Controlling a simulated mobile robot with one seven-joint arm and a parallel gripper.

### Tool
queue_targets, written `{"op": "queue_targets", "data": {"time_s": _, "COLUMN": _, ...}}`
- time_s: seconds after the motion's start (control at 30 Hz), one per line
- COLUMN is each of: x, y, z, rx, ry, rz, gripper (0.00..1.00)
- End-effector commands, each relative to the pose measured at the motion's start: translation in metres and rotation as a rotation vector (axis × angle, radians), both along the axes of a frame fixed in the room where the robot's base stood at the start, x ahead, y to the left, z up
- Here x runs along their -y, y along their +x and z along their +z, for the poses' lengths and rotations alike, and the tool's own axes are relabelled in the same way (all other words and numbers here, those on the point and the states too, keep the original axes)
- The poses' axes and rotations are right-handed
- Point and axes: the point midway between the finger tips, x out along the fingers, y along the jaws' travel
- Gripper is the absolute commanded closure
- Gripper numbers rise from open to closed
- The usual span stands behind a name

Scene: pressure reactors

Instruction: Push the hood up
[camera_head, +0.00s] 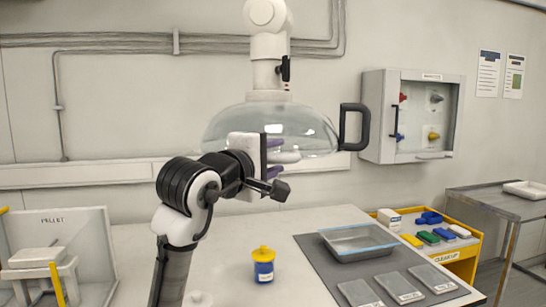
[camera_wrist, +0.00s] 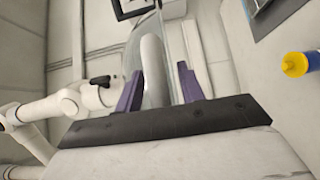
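The hood (camera_head: 225,127) is a clear dome hanging from a white jointed arm (camera_head: 268,45) above the bench, with a black handle (camera_head: 350,127) on its right side. My gripper (camera_head: 277,157) is at the dome's lower front in the head view, overlapping it. Its purple fingers are spread apart. In the wrist view my gripper (camera_wrist: 158,85) is open, with the clear dome (camera_wrist: 140,45) and a pale rounded shape showing between and beyond the fingers. I cannot tell whether the fingers touch the dome.
On the bench are a blue-and-yellow jar (camera_head: 263,265), a clear tray (camera_head: 358,242) and several labelled plates on a grey mat (camera_head: 313,251). A pellet box (camera_head: 95,240) stands at left. A glass-fronted wall cabinet (camera_head: 412,115) is right of the handle.

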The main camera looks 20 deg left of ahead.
Motion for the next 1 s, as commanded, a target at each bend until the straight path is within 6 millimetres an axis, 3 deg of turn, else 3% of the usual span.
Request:
{"op": "queue_targets", "data": {"time_s": 0.03, "x": 0.000, "y": 0.000, "z": 0.000, "rx": 0.000, "ry": 0.000, "rz": 0.000, "gripper": 0.68}}
{"op": "queue_targets", "data": {"time_s": 0.3, "x": 0.000, "y": 0.000, "z": 0.000, "rx": 0.001, "ry": 0.000, "rz": 0.000, "gripper": 1.00}}
{"op": "queue_targets", "data": {"time_s": 0.67, "x": 0.000, "y": -0.001, "z": 0.010, "rx": 0.003, "ry": 0.000, "rz": 0.000, "gripper": 1.00}}
{"op": "queue_targets", "data": {"time_s": 0.87, "x": 0.003, "y": -0.001, "z": 0.049, "rx": 0.006, "ry": 0.001, "rz": -0.002, "gripper": 1.00}}
{"op": "queue_targets", "data": {"time_s": 1.0, "x": 0.011, "y": -0.001, "z": 0.090, "rx": 0.008, "ry": -0.001, "rz": -0.004, "gripper": 1.00}}
